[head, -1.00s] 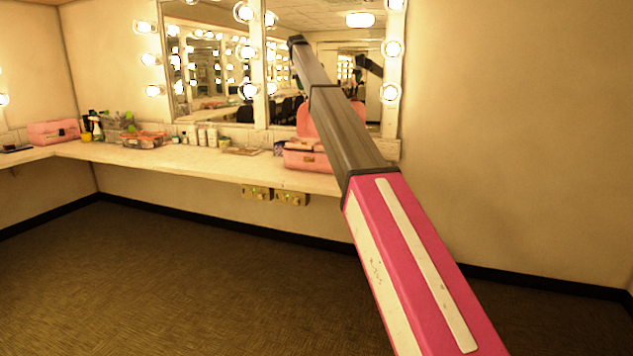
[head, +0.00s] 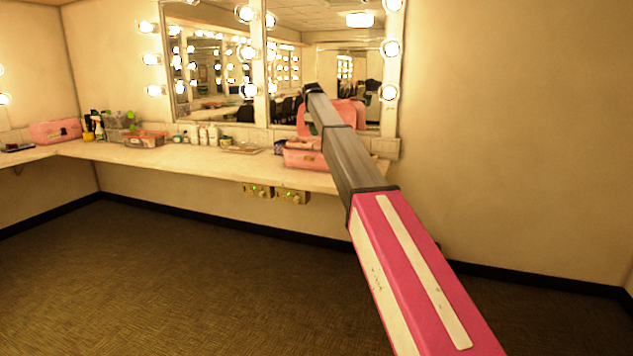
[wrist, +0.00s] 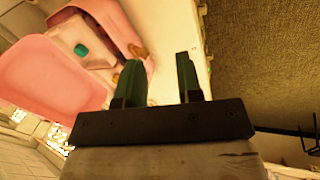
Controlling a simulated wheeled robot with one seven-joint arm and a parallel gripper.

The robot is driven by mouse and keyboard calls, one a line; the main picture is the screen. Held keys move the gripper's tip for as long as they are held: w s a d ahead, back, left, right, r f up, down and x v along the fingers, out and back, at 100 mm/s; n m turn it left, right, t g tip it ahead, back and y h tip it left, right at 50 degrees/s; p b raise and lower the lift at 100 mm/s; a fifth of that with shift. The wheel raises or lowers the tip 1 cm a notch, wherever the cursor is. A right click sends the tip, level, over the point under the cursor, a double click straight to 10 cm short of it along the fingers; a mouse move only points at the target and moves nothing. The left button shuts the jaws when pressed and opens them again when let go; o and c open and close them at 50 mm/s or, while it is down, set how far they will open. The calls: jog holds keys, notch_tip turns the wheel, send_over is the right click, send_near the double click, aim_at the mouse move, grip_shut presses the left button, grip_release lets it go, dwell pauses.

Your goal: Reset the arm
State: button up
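In the wrist view my gripper (wrist: 158,80) has two green fingers set apart, with nothing between them. Beyond the fingers lies an open pink case (wrist: 45,78), and a pale counter edge shows to the right. In the head view my pink and grey arm rises from the lower right toward the mirrors. Its far end stands in front of the mirror, and my gripper is not visible there. The pink case (head: 303,160) sits on the counter (head: 215,160) behind the arm, its lid raised and partly covered by it.
Lit mirrors (head: 210,70) stand along the back of the counter. Bottles (head: 203,134), a clear bin (head: 145,139) and another pink case (head: 55,131) stand farther left. The floor (head: 170,280) in front is clear, and the right wall is bare.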

jog(key=s+d+f+m+g, duration=0.15)
jog(key=s+d+f, duration=0.25)
jog(key=s+f, duration=0.55)
jog(key=s+d+f+m, duration=0.2)
jog(key=s+d+f, duration=0.2)
jog(key=s+f, duration=0.55)
jog(key=s+d+f+m, duration=0.2)
jog(key=s+d+f, duration=0.3)
jog(key=f, duration=0.8)
jog(key=s+d+f+m, duration=0.2)
jog(key=s+f, duration=0.3)
jog(key=s, duration=0.6)
jog(key=s+d+f+m+g+y, duration=0.1)
jog(key=s+d+f+m, duration=0.1)
jog(key=s+f, duration=0.4)
jog(key=s+d+f+m+g, duration=0.1)
jog(key=s+f, duration=0.4)
jog(key=s, duration=1)
jog(key=shift+s+d+f+m, duration=0.15)
jog(key=shift+s+d+m, duration=0.15)
jog(key=shift+d+m, duration=0.2)
